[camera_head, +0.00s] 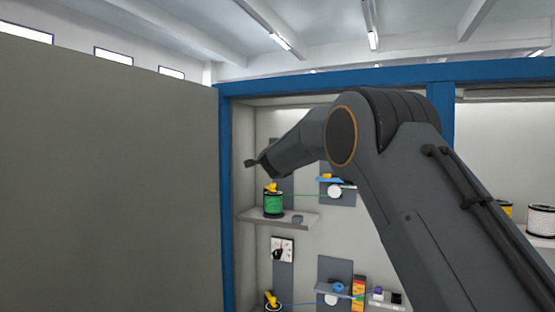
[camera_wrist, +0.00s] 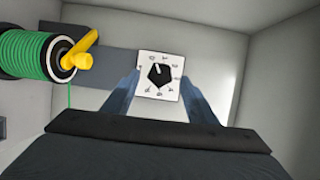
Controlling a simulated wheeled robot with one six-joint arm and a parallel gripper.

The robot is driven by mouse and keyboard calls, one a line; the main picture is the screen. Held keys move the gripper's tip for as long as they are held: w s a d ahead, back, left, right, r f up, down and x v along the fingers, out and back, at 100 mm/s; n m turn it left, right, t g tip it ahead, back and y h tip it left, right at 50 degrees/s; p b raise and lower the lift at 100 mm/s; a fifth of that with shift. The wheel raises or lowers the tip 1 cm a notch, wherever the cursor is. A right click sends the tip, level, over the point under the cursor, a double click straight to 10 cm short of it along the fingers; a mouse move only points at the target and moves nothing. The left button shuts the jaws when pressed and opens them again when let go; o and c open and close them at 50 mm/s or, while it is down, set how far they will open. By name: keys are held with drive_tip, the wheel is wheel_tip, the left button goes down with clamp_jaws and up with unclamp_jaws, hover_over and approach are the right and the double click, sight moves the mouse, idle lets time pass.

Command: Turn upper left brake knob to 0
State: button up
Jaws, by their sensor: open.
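The brake knob (camera_wrist: 160,77) is a black pointed knob on a white dial plate (camera_wrist: 145,88) on the back wall in the wrist view. A small light mark shows near its top; the dial's characters are too small to read. My gripper (camera_wrist: 160,91) is open, with one finger on each side of the plate's lower part in the picture. The knob lies between the fingers in the picture; I cannot tell whether they touch it. In the head view my gripper (camera_head: 252,163) is high in the left cabinet bay, and the upper dial is not visible there.
A green cable spool (camera_wrist: 25,54) with a yellow handle (camera_wrist: 82,50) is left of the dial. It stands on a shelf (camera_head: 290,218) in the head view. A lower dial (camera_head: 289,244) and another spool (camera_head: 272,307) are below. The blue cabinet post (camera_head: 226,200) stands left.

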drive_tip(key=s+b, duration=0.3)
drive_tip(key=s, duration=0.3)
drive_tip(key=shift+s+d, duration=0.15)
drive_tip(key=shift+s, duration=0.2)
drive_tip(key=s+d+f+n+g+b, duration=0.1)
drive_tip(key=s+d+f+n+g, duration=0.3)
drive_tip(key=f, duration=0.6)
drive_tip(key=s+d+f+n+g+y+b, duration=0.1)
drive_tip(key=s+d+f+n+b, duration=0.15)
drive_tip(key=s+d+f, duration=0.55)
drive_tip(key=s+d+f+n+g+b, duration=0.1)
drive_tip(key=s+f+n+g, duration=0.25)
drive_tip(key=f, duration=0.85)
drive_tip(key=s+d+f+n+g, duration=0.2)
drive_tip(key=s+d+f, duration=0.2)
drive_tip(key=s, duration=0.7)
drive_tip(key=s+d+f+n+g+h+b, duration=0.1)
drive_tip(key=s+d+f+n+g, duration=0.2)
drive_tip(key=s+f, duration=0.6)
drive_tip(key=s+d+f+n+g+h+b, duration=0.1)
drive_tip(key=s+d+f, duration=0.5)
drive_tip(key=s, duration=0.6)
drive_tip(key=shift+s+d+f+n+g, duration=0.15)
drive_tip(key=shift+s+f+n+g, duration=0.15)
drive_tip(key=shift+f+n+g, duration=0.6)
